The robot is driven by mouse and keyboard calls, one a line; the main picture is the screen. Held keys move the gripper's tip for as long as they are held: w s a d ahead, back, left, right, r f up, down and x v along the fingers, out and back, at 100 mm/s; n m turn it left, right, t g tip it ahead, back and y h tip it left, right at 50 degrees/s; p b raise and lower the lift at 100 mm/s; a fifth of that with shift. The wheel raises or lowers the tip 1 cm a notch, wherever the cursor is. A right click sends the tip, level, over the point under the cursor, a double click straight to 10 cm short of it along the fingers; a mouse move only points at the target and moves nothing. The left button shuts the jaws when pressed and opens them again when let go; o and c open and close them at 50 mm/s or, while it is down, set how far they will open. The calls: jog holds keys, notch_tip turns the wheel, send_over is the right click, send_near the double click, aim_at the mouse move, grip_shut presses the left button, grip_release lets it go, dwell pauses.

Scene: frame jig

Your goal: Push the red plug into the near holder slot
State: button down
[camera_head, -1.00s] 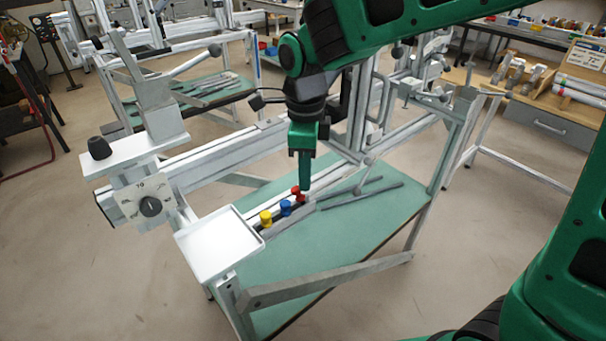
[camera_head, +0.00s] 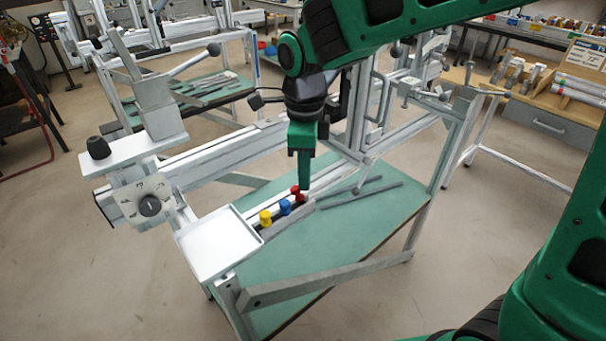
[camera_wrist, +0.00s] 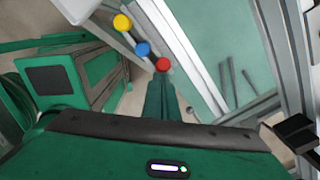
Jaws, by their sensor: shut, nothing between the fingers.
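The red plug (camera_head: 296,192) stands in a row with a blue plug (camera_head: 285,207) and a yellow plug (camera_head: 265,217) on a narrow rail of the frame jig. The row also shows in the wrist view, with the red plug (camera_wrist: 163,65) nearest my gripper. My gripper (camera_head: 304,186) is shut and empty, pointing down, its tips right beside the red plug. In the wrist view my gripper (camera_wrist: 162,78) tips meet the plug's lower edge; I cannot tell whether they touch it. The holder slots under the plugs are hidden.
A white tray (camera_head: 218,243) sits at the rail's left end. Loose grey bars (camera_head: 362,195) lie on the green jig table (camera_head: 345,232). Frame uprights and a horizontal beam stand close behind my gripper. The table's front part is clear.

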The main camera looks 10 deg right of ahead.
aim_at(304, 196)
jog(key=shift+f, duration=0.4)
dwell(0.5)
jog(key=shift+r, duration=0.15)
jog(key=shift+r, duration=2.4)
